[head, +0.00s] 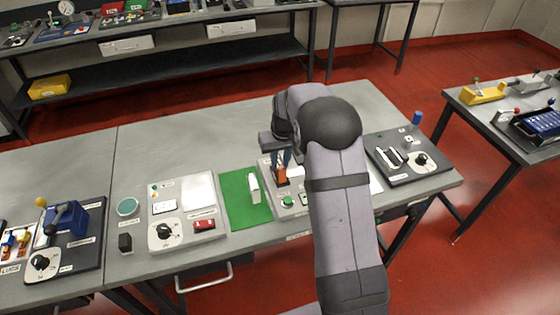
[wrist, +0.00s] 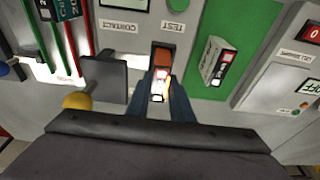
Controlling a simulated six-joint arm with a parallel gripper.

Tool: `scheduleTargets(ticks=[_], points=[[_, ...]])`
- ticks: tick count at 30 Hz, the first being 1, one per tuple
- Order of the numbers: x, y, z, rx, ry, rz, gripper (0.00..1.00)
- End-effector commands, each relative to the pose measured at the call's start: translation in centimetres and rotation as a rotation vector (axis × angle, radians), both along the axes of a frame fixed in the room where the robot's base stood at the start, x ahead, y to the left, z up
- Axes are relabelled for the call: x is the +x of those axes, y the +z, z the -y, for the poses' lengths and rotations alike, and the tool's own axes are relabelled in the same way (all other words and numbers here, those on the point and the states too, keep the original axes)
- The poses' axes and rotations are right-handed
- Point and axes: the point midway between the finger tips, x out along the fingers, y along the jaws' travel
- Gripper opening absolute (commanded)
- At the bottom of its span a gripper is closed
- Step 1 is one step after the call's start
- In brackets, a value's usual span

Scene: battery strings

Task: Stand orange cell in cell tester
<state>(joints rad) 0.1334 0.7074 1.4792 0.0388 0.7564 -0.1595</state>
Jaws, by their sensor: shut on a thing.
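The orange cell (head: 280,175) is upright between the fingers of my gripper (head: 281,160), over the cell tester (head: 289,202). In the wrist view the orange side of the cell (wrist: 163,57) shows beyond the fingertips, with its pale top facing the camera. My gripper (wrist: 160,92) is shut on it. The tester panel in the wrist view (wrist: 140,14) carries TEST and CONTACT labels. A grey block and a yellow knob (wrist: 77,101) are left of the cell. Whether the cell's foot rests in the tester is hidden.
A panel with a dial (head: 164,232) lies left of the mat. My arm covers the tester's right part.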

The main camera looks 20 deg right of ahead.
Motion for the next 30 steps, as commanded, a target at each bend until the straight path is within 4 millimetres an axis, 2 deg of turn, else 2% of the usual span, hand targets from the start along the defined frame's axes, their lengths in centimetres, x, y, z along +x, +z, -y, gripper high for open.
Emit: scheduleTargets(ticks=[9, 10, 12, 23, 30], points=[[0.0, -0.3, 0.0, 0.000, 0.000, 0.002, 0.00], [0.0, -0.3, 0.0, 0.000, 0.000, 0.002, 0.27], [0.0, -0.3, 0.0, 0.000, 0.000, 0.002, 0.42], [0.0, -0.2, 0.0, 0.000, 0.000, 0.000, 0.42], [-0.4, 2.0, 0.0, -0.001, 0.000, 0.005, 0.42]])
